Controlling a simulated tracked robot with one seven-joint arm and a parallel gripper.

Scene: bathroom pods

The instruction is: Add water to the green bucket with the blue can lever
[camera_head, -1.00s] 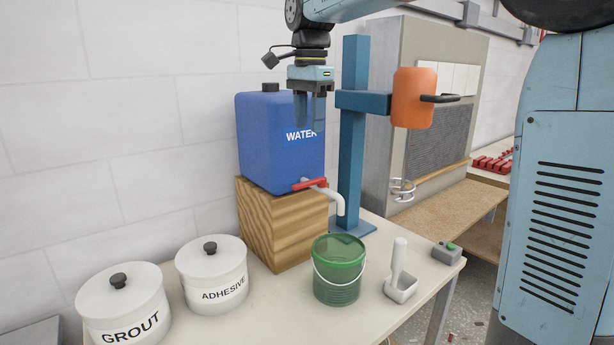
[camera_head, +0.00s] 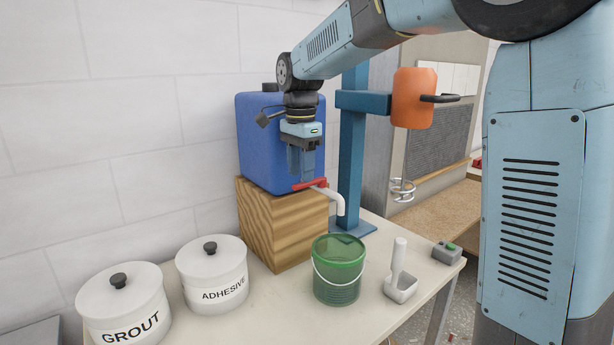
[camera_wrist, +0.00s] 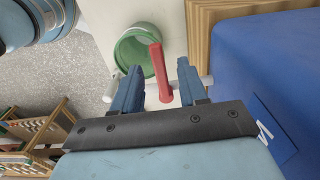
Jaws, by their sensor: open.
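The blue water can (camera_head: 262,140) stands on a wooden block, with a red lever (camera_head: 311,184) and a white spout (camera_head: 336,201) low on its front. The green bucket (camera_head: 338,270) stands upright on the table below the spout. My gripper (camera_head: 301,178) points down in front of the can, at the lever. In the wrist view my gripper (camera_wrist: 158,72) is open, and the red lever (camera_wrist: 159,70) shows between the two fingers, with gaps on both sides. The green bucket (camera_wrist: 140,48) is beyond it. The can (camera_wrist: 265,65) fills the right side. The inside of the bucket is not clear.
A wooden block (camera_head: 270,225) carries the can. White grout (camera_head: 122,305) and adhesive (camera_head: 212,275) pots stand at the left. A blue mixer stand (camera_head: 350,150) rises behind.

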